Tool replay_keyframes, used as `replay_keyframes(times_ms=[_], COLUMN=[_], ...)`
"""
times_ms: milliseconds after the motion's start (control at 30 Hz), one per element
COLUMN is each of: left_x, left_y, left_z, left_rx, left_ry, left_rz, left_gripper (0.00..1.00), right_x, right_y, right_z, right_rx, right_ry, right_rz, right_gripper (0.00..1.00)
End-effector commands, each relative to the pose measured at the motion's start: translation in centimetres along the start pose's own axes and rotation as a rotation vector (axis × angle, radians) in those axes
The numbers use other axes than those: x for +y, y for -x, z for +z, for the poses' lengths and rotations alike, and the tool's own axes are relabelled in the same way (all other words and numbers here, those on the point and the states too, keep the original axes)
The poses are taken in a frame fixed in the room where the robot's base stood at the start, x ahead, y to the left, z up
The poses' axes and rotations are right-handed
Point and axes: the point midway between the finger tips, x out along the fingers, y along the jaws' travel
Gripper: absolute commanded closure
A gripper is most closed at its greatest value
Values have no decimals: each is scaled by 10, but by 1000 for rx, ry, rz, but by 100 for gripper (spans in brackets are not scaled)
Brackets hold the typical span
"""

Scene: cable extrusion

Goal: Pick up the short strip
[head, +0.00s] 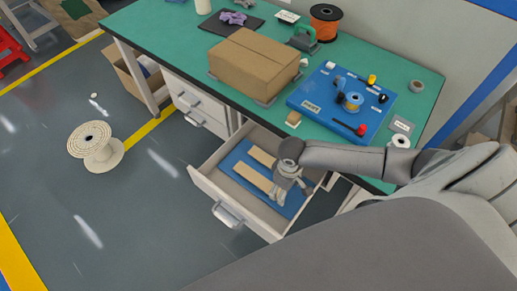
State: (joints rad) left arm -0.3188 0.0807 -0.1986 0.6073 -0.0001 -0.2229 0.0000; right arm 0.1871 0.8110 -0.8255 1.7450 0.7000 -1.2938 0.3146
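The drawer (207,187) under the bench is pulled open, with a blue liner (227,159) inside. Two pale wooden strips lie on the liner. The farther strip (262,157) looks shorter; the nearer strip (252,177) looks longer, and its right end reaches close to my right gripper. My arm may hide part of either strip. My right gripper (279,196) points down into the right part of the drawer. Its fingers are small and unclear, so I cannot tell whether they are open or touch a strip. My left gripper is out of view.
The green bench top (160,25) holds a cardboard box (253,65), a blue board (320,95) with knobs and an orange spool (325,20). The drawer walls and bench edge surround my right gripper.

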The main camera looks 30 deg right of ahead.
Motion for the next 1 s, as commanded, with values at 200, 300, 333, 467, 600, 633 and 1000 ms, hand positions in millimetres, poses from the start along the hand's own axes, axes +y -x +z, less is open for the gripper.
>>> replay_keyframes(times_ms=[200, 300, 333, 467, 600, 633, 1000], left_x=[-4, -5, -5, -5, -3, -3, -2], left_y=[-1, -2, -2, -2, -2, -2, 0], left_z=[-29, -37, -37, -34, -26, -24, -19], left_rx=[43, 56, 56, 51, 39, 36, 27], left_ry=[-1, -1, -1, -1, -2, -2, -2], left_rz=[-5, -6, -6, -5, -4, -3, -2], left_gripper=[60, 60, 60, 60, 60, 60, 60], right_x=[-2, -2, -2, -2, -2, -2, -2], right_y=[-30, -40, -42, -45, -45, -45, -47], right_z=[-4, -4, -4, -4, -4, -4, -4], right_rx=[-1, -1, -1, 0, 0, 0, 0], right_ry=[0, 0, 1, 2, 2, 2, 1], right_rz=[-2, -1, 0, 0, 0, 0, 0], right_gripper=[34, 34, 34, 34, 34, 34, 34])
